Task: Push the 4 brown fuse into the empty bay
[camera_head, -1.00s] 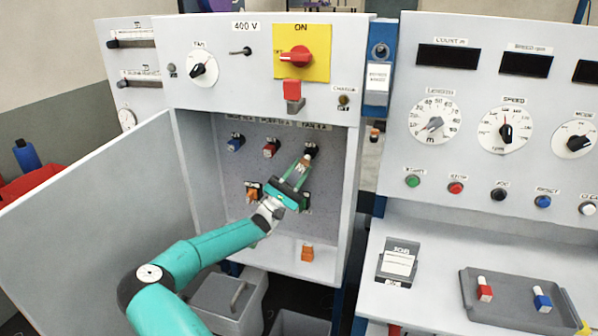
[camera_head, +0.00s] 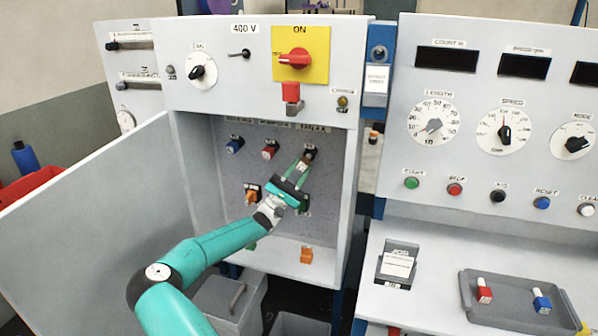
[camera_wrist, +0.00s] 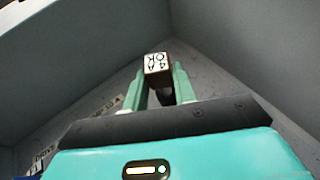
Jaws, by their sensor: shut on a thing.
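The brown fuse (camera_wrist: 157,72) has a white end face with dark printed marks and a brown side in the wrist view. My gripper (camera_wrist: 160,84) is shut on it, one teal finger on each side. In the head view my gripper (camera_head: 305,164) is inside the open cabinet, at the upper right bay (camera_head: 310,148). The fuse is at the mouth of this bay, small and partly hidden by the fingers. I cannot tell how deep it sits.
A blue fuse (camera_head: 234,145) and a red fuse (camera_head: 269,149) sit in the bays to the left. An orange fuse (camera_head: 252,193) is in the lower row. Another orange piece (camera_head: 306,255) lies on the cabinet floor. The open door (camera_head: 95,220) stands at the left, the side wall (camera_head: 350,190) at the right.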

